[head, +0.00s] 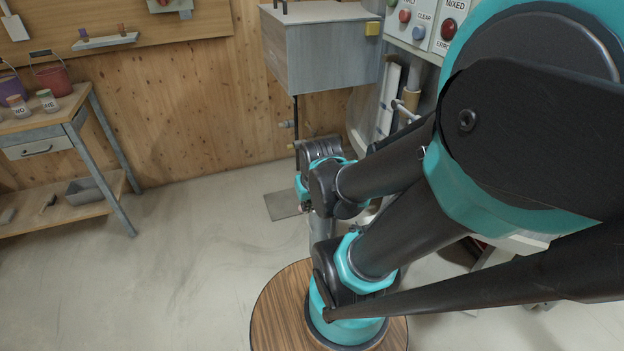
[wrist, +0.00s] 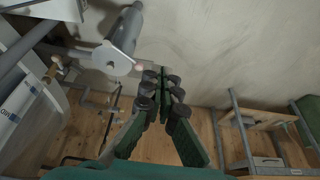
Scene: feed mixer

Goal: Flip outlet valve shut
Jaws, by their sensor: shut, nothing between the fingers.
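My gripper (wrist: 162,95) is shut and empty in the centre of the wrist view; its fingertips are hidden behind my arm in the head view. A grey metal outlet pipe (wrist: 127,30) with a round end plate lies just beyond the fingertips, up and to the left. A thin lever with a pinkish tip (wrist: 140,67) shows beside the plate, close to the fingertips; I cannot tell whether they touch. I take this to be the outlet valve, but its setting is unclear. In the head view my arm hides most of that spot.
A grey box (head: 320,55) hangs on the wall with a thin pipe below it. A control panel (head: 415,25) is at the upper right. A workbench (head: 75,105) with buckets and jars stands at the left.

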